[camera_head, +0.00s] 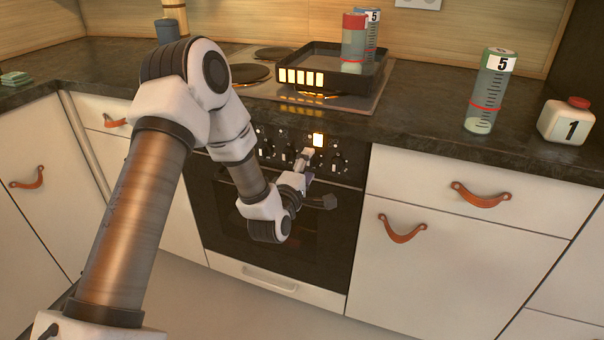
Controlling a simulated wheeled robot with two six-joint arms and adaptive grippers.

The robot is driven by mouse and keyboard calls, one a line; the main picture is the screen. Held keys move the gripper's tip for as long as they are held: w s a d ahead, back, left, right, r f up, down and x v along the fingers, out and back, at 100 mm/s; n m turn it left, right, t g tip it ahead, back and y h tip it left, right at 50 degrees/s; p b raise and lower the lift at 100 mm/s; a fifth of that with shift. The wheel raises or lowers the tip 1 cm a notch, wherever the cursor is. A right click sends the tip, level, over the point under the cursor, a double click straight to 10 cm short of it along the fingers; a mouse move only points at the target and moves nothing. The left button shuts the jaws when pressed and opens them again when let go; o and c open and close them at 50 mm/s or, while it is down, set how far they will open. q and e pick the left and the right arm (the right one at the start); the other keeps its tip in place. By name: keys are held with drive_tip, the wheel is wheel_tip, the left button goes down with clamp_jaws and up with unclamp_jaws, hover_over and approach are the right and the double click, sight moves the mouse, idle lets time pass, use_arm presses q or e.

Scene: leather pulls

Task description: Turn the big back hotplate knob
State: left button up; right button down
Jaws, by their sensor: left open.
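The black oven front carries a row of dark knobs, with one knob (338,162) at the right end and another (265,149) toward the left. I cannot tell by marking which is the big back hotplate knob. My left gripper (306,154) is open, with its fingertips at the control panel between these knobs. It covers part of the panel, and I cannot tell whether it touches a knob. My right gripper is out of view.
A dark square pan (372,82) with lit bars on its front sits on the hob, holding two capped containers. A tall clear container marked 5 (488,92) and a white bottle marked 1 (566,122) stand on the counter at right. Drawers have leather pulls (402,232).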

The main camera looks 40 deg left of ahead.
use_arm(q)
drive_tip(key=v, duration=1.1)
drive_tip(key=shift+s, duration=0.2)
drive_tip(key=s+d+f+m+g+h, duration=0.1)
drive_tip(key=s+d+f+m+g, duration=0.15)
drive_tip(key=f, duration=0.45)
drive_tip(key=s+d+f+m+g+h, duration=0.2)
drive_tip(key=s+d+f+m, duration=0.15)
drive_tip(key=f, duration=0.45)
drive_tip(key=s+d+f+m+g+h, duration=0.1)
drive_tip(key=s+d+f+m+g, duration=0.15)
drive_tip(key=f, duration=0.45)
drive_tip(key=s+d+f+m+g, duration=0.1)
drive_tip(key=s+f+m+g, duration=0.4)
drive_tip(key=s, duration=0.4)
drive_tip(key=s+d+f+m+g, duration=0.2)
drive_tip(key=s+f+m+g, duration=0.35)
drive_tip(key=s, duration=0.25)
wheel_tip(320, 180, up, 21)
drive_tip(key=m+p, duration=0.1)
drive_tip(key=p, duration=1.9)
drive_tip(key=shift+s+f, duration=0.25)
drive_tip(key=shift+s, duration=0.05)
